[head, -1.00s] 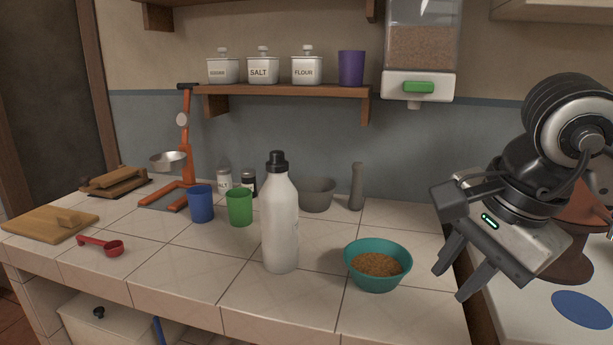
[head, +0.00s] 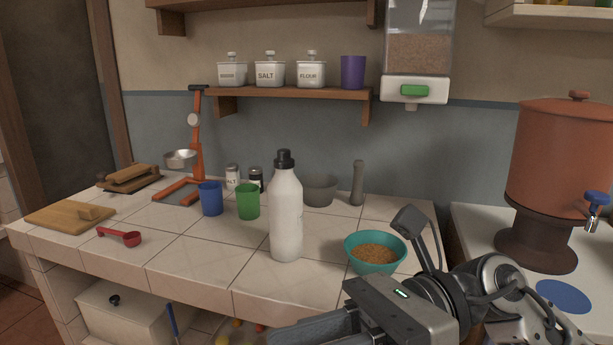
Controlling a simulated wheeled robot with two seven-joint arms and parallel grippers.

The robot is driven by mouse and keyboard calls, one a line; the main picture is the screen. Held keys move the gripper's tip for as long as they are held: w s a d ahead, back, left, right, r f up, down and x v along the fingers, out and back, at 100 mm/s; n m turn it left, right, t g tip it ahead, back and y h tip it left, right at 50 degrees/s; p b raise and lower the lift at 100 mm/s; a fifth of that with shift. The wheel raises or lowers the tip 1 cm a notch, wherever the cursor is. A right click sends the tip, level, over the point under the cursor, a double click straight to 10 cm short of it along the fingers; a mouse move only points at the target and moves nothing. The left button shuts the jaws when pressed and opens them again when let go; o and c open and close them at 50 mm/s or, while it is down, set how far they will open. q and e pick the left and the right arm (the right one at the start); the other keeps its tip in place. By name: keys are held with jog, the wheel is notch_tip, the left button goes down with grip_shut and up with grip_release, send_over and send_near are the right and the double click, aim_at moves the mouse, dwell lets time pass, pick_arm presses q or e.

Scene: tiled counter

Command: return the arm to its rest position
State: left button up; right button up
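My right arm comes in from the lower right. Its gripper (head: 312,332) is low in front of the counter's front edge, below the teal bowl (head: 359,258), and points left. A dark finger shows at the bottom of the picture. The lower part is cut off by the frame, so I cannot tell whether the gripper is open or shut. Nothing held shows in it. My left gripper is not in view. The teal bowl holds brown grains and stands apart from the gripper on the tiled counter (head: 190,261).
A white bottle (head: 286,215) stands left of the bowl. Green (head: 248,202) and blue (head: 210,199) cups, a red scoop (head: 124,237) and a cutting board (head: 60,216) are farther left. A clay water dispenser (head: 558,160) stands right. A grain dispenser (head: 415,90) hangs above.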

jog(key=w+d+f+m+t+h, duration=0.15)
jog(key=w+m+t, duration=0.25)
jog(key=m+t, duration=0.6)
jog(key=w+d+f+m+t+p, duration=0.1)
jog(key=w+d+f+m+t, duration=0.15)
jog(key=m+t, duration=0.7)
jog(key=w+d+f+m+t+h, duration=0.1)
jog(key=w+d+m+t, duration=0.3)
jog(key=m, duration=1.1)
jog(key=d+f+m+h, duration=0.3)
jog(key=f+m+h, duration=0.5)
jog(key=f+m, duration=0.4)
jog(key=s+d+f+m+g+h, duration=0.1)
jog(key=s+f+m+g, duration=0.1)
jog(key=s+f, duration=0.3)
jog(key=s+d+f+m+g+h+p, duration=0.1)
jog(key=s+f+g, duration=0.4)
jog(key=f, duration=0.5)
jog(key=m+h, duration=0.1)
jog(key=m, duration=0.1)
jog(key=shift+s+d+f+m, duration=0.2)
jog(key=shift+s+d+m, duration=0.05)
jog(key=shift+d+m, duration=0.1)
